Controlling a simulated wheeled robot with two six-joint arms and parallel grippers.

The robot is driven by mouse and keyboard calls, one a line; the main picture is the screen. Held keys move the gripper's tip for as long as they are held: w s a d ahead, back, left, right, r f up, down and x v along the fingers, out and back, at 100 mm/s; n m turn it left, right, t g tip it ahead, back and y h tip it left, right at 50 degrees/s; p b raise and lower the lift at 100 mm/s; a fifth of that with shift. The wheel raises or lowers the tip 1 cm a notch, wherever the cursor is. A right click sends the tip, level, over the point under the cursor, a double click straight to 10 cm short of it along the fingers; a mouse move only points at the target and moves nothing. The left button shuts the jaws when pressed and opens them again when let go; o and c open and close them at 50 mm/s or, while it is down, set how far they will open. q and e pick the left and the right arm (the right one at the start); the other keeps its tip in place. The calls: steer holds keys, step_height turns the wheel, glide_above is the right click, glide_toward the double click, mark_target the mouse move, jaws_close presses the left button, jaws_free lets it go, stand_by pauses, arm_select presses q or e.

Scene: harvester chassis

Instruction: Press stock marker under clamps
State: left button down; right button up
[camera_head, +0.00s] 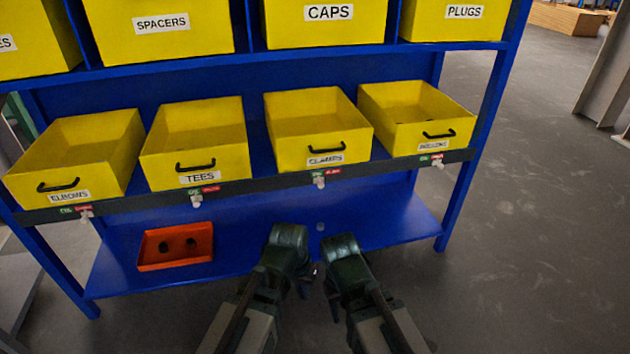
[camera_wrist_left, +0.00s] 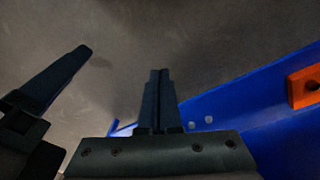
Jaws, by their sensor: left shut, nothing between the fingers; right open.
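The yellow bin labelled CLAMPS (camera_head: 322,128) sits on the middle shelf of the blue rack. My left gripper (camera_head: 303,290) is low in front of the rack, below the rail and apart from the marker. In the left wrist view its fingers (camera_wrist_left: 158,75) are shut together and empty. My right gripper (camera_head: 333,308) is just right of it, pointing down; its finger gap is hard to see in the head view.
Similar markers sit under the ELBOWS (camera_head: 85,216), TEES (camera_head: 196,201) and rightmost (camera_head: 438,163) bins.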

arm_select(q)
steer(key=w+a+r+n+t+h+p, duration=0.2)
steer(key=w+a+r+n+t+p, duration=0.1)
steer(key=w+r, duration=0.6)
steer(key=w+a+r+n+t+h+p, duration=0.3)
steer(key=w+r+t, duration=0.3)
steer(key=w, duration=0.8)
step_height(320, 180, up, 4)
steer(key=shift+w+a+f+n+h, duration=0.2)
steer(key=shift+a+n+h, duration=0.1)
steer(key=shift+a+n, duration=0.25)
arm_select(e)
step_height(320, 180, up, 8)
steer(key=shift+f, duration=0.2)
arm_select(q)
steer(key=shift+w+d+f, duration=0.1)
steer(key=shift+d, duration=0.05)
steer(key=b, duration=0.5)
glide_toward(318, 182)
steer(key=w, duration=0.4)
steer(key=shift+w+f, duration=0.15)
steer(key=shift+f, duration=0.05)
steer(key=shift+d+f+b, duration=0.8)
steer(key=shift+d, duration=0.05)
steer(key=shift+d+f+b, duration=0.3)
steer(key=shift+d+b, duration=0.05)
steer(key=shift+d, duration=0.25)
arm_select(e)
step_height(318, 182, down, 8)
steer(key=shift+r, duration=0.15)
